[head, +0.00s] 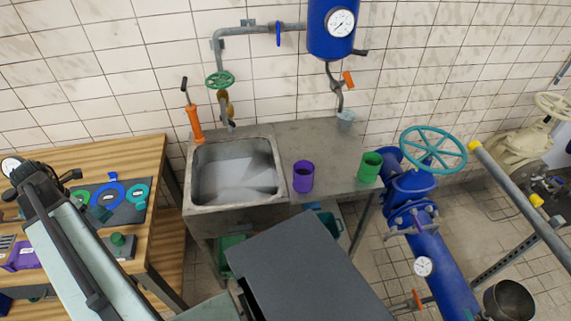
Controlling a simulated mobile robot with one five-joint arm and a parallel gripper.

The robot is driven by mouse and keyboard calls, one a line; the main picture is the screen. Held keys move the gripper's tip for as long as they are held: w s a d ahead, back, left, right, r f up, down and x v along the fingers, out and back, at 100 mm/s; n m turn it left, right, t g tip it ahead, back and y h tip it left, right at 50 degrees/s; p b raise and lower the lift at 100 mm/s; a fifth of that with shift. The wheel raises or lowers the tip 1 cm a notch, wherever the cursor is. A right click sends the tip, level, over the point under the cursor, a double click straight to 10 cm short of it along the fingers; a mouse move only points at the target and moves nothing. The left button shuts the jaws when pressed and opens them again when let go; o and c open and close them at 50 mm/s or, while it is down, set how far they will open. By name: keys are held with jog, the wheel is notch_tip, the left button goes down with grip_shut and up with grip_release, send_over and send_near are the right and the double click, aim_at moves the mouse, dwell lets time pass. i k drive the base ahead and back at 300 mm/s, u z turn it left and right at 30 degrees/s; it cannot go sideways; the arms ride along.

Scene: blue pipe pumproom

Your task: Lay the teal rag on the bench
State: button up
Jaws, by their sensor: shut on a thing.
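The wooden bench (130,149) stands at the left in the head view. My pale arm reaches up and left across its front part. My gripper cannot be made out beyond the arm, so its jaws and anything in them are hidden. A small dark teal patch (98,214) shows just right of the arm, over the grey board on the bench. I cannot tell whether it is the teal rag or whether it rests on the board. No other rag-like cloth is clear.
The grey board (130,214) on the bench carries coloured rings. A green-knobbed block (120,246) and purple item (22,257) are nearby. The bench's back strip is clear. A steel sink (236,172) with purple (303,177) and green (370,166) cups stands to the right, then blue pipework (440,265).

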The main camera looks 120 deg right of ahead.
aim_at(338, 174)
jog(key=u, duration=0.2)
jog(key=k, duration=0.9)
jog(key=z, duration=1.7)
